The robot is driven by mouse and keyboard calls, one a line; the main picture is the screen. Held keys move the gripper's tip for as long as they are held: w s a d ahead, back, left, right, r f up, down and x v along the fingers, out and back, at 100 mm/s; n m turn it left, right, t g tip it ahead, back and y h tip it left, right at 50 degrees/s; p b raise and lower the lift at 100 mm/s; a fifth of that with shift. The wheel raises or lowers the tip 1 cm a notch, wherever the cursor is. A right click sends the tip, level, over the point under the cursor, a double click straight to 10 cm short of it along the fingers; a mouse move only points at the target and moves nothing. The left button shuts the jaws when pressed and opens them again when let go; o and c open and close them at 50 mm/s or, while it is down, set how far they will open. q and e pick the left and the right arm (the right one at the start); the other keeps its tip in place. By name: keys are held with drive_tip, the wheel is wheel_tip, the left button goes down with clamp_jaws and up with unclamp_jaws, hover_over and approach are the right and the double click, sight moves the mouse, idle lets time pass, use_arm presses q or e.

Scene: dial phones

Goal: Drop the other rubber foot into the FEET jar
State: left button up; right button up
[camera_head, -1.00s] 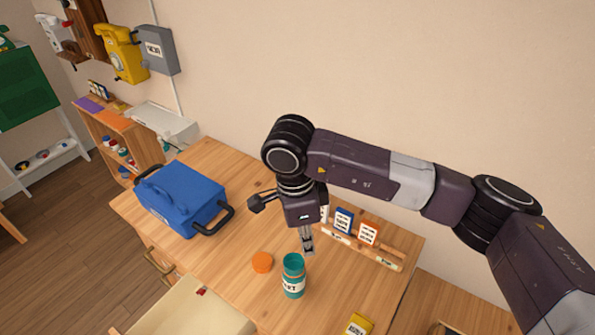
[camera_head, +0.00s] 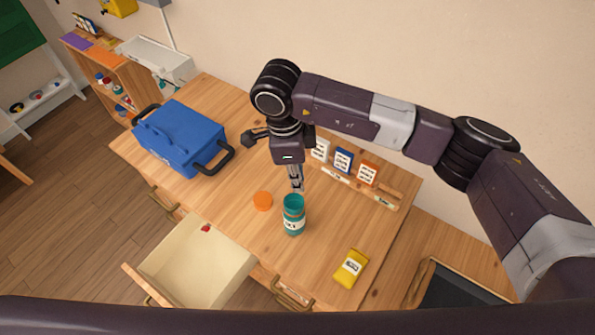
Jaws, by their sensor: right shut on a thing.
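The teal jar (camera_head: 293,222) stands upright and open on the wooden table, with a white label that I can only partly read. Its orange lid (camera_head: 262,201) seems to lie on the table just left of it. My right gripper (camera_head: 297,187) points down at the jar's mouth, just behind or above it. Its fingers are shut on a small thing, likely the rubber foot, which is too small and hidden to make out. I cannot tell whether the fingertips are over the opening. My left gripper is out of view.
A blue toolbox (camera_head: 182,137) stands at the table's left. A rack with several cards (camera_head: 343,160) is behind the jar. A yellow packet (camera_head: 351,268) lies to the right. An open drawer (camera_head: 190,265) with a small red item (camera_head: 205,228) juts out in front.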

drive_tip(key=o, duration=0.8)
drive_tip(key=shift+r, duration=0.25)
wheel_tip(320, 180, up, 11)
drive_tip(key=a, duration=0.1)
drive_tip(key=shift+a+r, duration=0.15)
drive_tip(key=shift+a, duration=0.1)
